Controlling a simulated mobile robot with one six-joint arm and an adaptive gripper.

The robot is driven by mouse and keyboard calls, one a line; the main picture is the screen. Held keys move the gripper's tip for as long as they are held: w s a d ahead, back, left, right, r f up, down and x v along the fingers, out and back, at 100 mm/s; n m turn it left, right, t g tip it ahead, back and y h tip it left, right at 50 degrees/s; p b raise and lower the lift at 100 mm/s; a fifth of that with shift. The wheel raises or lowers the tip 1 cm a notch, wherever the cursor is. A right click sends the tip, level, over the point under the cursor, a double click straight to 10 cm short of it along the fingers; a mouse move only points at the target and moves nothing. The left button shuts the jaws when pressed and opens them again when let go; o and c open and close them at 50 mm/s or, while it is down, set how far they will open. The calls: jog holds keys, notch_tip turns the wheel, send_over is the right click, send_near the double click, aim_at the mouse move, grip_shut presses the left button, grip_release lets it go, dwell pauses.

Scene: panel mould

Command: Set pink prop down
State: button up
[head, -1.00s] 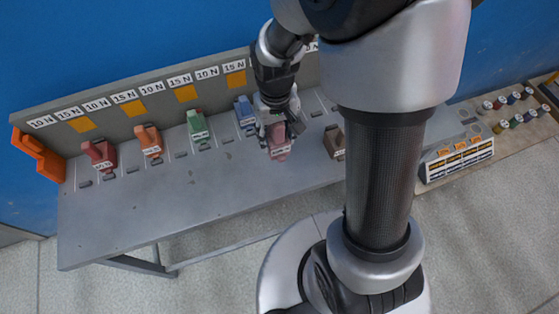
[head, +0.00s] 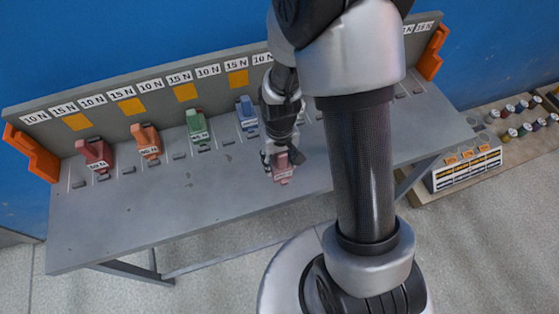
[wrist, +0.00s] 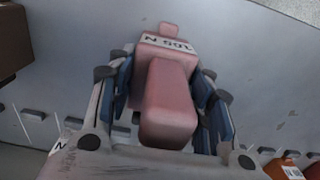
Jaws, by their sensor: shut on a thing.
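The pink prop (head: 283,170) is a block with a white label, over the front part of the grey bench (head: 220,185). My gripper (head: 281,159) is shut on it, with a finger on each side. In the wrist view the pink prop (wrist: 167,105) sits between the blue-padded fingers (wrist: 163,112), its label facing the camera. I cannot tell whether its far end touches the bench.
Blue (head: 246,116), green (head: 197,128), orange (head: 147,142) and red (head: 95,155) props stand along the back, left of my gripper. A brown block (wrist: 14,40) shows in the wrist view. Orange brackets (head: 32,153) cap the bench ends. Bare bench lies in front.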

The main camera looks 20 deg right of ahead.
jog(key=shift+f, duration=0.15)
jog(key=o, duration=1.3)
